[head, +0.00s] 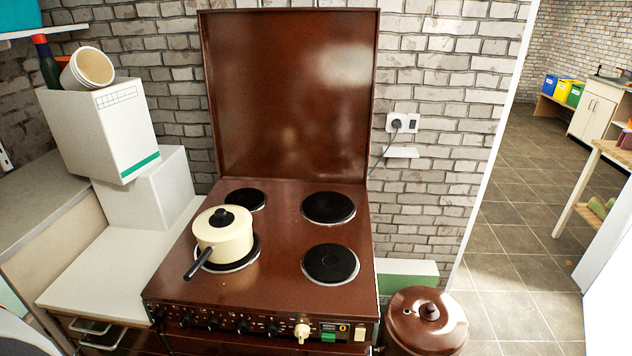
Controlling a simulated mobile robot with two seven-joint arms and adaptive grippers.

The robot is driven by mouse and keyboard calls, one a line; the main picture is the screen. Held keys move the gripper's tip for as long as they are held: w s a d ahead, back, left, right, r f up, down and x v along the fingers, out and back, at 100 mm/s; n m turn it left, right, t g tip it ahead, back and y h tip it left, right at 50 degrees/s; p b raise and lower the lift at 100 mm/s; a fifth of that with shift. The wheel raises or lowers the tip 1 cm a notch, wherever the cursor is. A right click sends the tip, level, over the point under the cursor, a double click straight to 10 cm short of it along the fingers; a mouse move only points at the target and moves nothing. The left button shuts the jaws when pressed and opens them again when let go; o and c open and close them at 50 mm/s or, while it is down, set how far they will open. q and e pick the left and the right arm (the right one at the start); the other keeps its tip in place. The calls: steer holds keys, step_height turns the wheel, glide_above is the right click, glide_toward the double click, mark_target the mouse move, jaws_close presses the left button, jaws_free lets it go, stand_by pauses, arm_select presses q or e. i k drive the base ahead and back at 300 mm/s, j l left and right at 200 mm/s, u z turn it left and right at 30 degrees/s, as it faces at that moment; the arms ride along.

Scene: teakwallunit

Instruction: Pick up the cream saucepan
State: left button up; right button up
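The cream saucepan (225,238) stands upright on the front left hotplate (243,264) of a brown stove. It has a cream lid with a black knob. Its black handle points toward the front left, over the stove top. Neither of my grippers shows in the head view, and nothing touches the saucepan.
The brown stove (285,275) has other bare hotplates and a raised lid (290,95) behind. White boxes (108,130) stand at the left beside a pale counter (105,270). A brown lidded pot (426,325) stands at the front right. Open tiled floor (515,265) lies beyond the wall.

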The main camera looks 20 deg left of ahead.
mark_target(231, 251)
steer(key=u, duration=1.3)
